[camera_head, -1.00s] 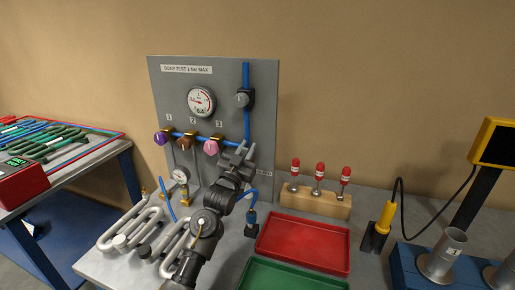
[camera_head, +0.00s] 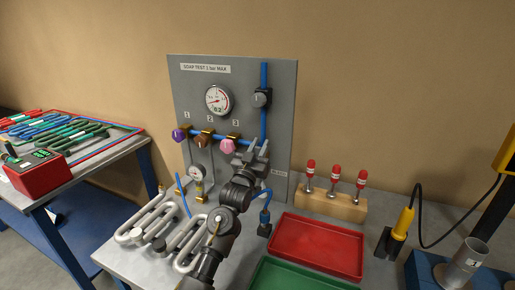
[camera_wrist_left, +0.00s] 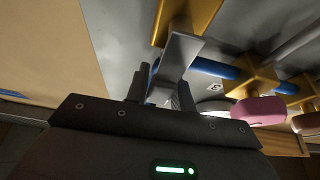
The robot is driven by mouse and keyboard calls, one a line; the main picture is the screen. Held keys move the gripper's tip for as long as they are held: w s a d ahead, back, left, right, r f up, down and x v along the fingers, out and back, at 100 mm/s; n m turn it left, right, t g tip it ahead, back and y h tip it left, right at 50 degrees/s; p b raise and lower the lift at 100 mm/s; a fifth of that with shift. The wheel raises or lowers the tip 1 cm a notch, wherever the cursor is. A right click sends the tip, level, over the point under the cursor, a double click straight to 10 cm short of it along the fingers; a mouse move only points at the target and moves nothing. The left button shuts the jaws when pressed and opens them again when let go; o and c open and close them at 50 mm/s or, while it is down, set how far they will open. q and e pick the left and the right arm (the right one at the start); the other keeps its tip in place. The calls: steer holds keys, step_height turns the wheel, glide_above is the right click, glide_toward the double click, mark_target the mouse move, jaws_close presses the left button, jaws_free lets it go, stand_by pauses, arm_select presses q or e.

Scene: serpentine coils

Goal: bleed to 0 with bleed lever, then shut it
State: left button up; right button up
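The grey test panel (camera_head: 233,105) stands upright at the back of the bench. My left gripper (camera_head: 257,152) is at the panel's lower right, beside the pink knob (camera_head: 227,146), and hides the bleed valve in the head view. In the left wrist view a flat grey lever (camera_wrist_left: 178,55) on a brass valve body (camera_wrist_left: 190,15) reaches down between the left gripper's two fingers (camera_wrist_left: 162,90). The fingers stand apart with the lever between them; whether they clamp it is unclear. My right gripper is not in view.
A purple knob (camera_head: 179,135) and a brown knob (camera_head: 203,141) sit along the blue pipe. Bent metal coils (camera_head: 160,235) lie front left. A red tray (camera_head: 318,247), a green tray (camera_head: 300,277) and a wooden block (camera_head: 330,204) with red-topped tools stand to the right.

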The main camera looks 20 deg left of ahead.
arm_select(q)
steer(key=o, duration=0.3)
steer(key=shift+w, duration=0.1)
steer(key=shift+o, duration=0.2)
steer(key=shift+f, duration=0.1)
steer(key=shift+s+f, duration=0.15)
steer(key=shift+s, duration=0.25)
steer(key=p+v, duration=0.3)
steer(key=v, duration=0.7)
steer(key=shift+a, duration=0.1)
